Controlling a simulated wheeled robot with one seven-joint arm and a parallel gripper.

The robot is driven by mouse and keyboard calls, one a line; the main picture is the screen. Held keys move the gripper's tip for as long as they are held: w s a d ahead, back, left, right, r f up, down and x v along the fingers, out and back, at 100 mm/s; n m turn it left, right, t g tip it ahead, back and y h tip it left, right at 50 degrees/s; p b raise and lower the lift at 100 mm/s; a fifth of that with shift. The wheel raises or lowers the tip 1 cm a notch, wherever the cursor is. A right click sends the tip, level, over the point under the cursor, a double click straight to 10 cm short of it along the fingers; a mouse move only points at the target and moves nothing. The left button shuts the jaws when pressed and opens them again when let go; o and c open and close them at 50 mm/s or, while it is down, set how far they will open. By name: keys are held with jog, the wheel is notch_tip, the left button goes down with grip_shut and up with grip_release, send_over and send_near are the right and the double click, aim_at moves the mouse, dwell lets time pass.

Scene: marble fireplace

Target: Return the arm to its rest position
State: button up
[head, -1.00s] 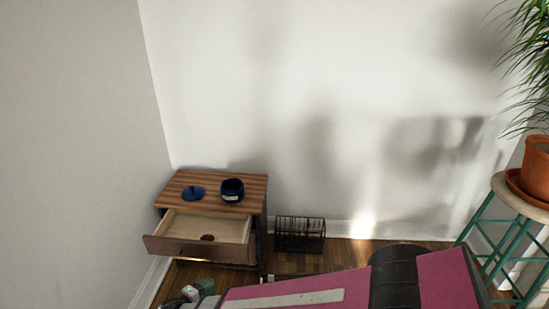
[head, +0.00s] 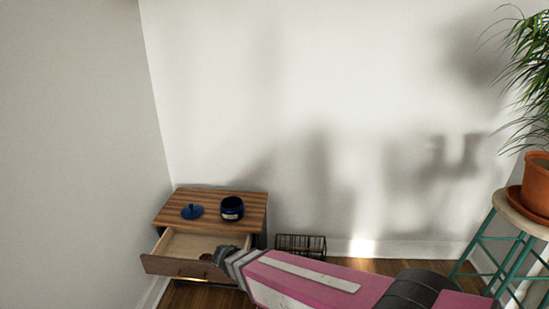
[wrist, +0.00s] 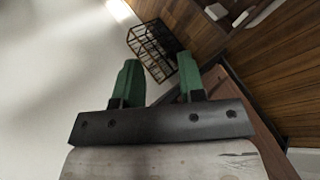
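My arm (head: 310,280) reaches in from the lower right of the head view, its dark grey front joints over the right part of the open drawer (head: 168,266). My gripper's fingers cannot be made out in the head view. In the wrist view my gripper (wrist: 157,62) shows two green fingers spread well apart with nothing between them. Beyond the fingers are the white wall and a black wire rack (wrist: 152,48).
A wooden nightstand (head: 176,203) stands in the left corner with its drawer pulled out. On it are a blue jar (head: 232,209) and a blue lid (head: 192,211). The wire rack (head: 300,245) is beside it. A potted plant (head: 537,186) stands on a stool at right.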

jog(key=w+d+r+m+g+y, duration=0.1)
jog(key=w+d+r+m+y, duration=0.1)
jog(key=d, duration=0.6)
jog(key=w+d+r+m+g+y, duration=0.1)
jog(key=w+d+r+m+y, duration=0.1)
jog(key=d, duration=0.6)
jog(key=w+d+r+m+g+y, duration=0.1)
jog(key=w+d+r+m+y, duration=0.1)
jog(key=d, duration=0.7)
notch_tip(320, 180, up, 4)
jog(key=w+y, duration=0.1)
jog(key=y, duration=0.1)
jog(key=shift+w+m+y, duration=0.2)
jog(key=shift+m+y, duration=0.1)
jog(key=shift+m, duration=0.1)
